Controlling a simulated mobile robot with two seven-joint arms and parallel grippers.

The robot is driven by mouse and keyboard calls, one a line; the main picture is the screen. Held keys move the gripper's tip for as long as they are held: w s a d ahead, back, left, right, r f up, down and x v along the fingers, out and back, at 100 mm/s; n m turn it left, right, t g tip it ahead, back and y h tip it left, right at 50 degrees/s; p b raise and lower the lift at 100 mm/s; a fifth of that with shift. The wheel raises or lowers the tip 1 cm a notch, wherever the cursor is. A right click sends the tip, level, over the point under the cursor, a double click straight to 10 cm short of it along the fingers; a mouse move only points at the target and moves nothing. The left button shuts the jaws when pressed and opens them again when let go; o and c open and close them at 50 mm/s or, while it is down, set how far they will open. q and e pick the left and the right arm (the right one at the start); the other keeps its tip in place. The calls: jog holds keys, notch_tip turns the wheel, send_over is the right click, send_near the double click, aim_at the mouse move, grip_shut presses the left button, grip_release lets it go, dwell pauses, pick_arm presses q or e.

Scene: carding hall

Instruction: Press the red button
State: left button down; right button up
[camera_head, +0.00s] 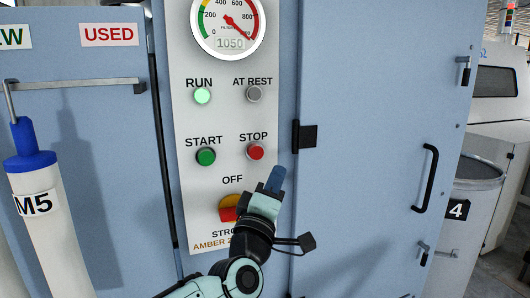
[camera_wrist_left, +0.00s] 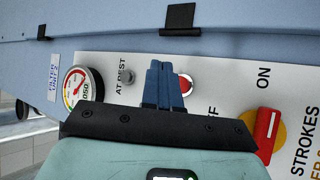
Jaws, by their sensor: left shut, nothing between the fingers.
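The red button (camera_head: 256,151) sits under the word STOP on the light control panel (camera_head: 180,120) in the head view. In the left wrist view the red button (camera_wrist_left: 185,85) shows just right of my fingertips, partly hidden behind them. My left gripper (camera_head: 276,173) is shut and empty, its blue fingertips a little below and to the right of the button in the head view. It also shows in the left wrist view (camera_wrist_left: 161,70). I cannot tell whether the fingertips touch the panel. My right gripper is not in view.
A green START button (camera_head: 205,157), a lit RUN lamp (camera_head: 202,96) and a gauge (camera_head: 229,25) share the panel. A red and yellow rotary switch (camera_head: 229,208) is partly behind my arm. A black door handle (camera_head: 427,180) sticks out at right; a blue-capped white tube (camera_head: 40,200) stands left.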

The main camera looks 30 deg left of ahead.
aim_at(256, 152)
pick_arm(q)
jog(key=shift+s+r, duration=0.4)
jog(key=shift+r, duration=0.05)
jog(key=shift+w+a+f, duration=0.1)
jog(key=shift+w+a, duration=1.35)
jog(key=shift+a, duration=0.25)
jog(key=shift+w+a, duration=1.45)
jog(key=shift+a, duration=0.2)
jog(key=shift+w+a, duration=0.1)
jog(key=shift+w+a, duration=0.15)
jog(key=shift+a, duration=0.05)
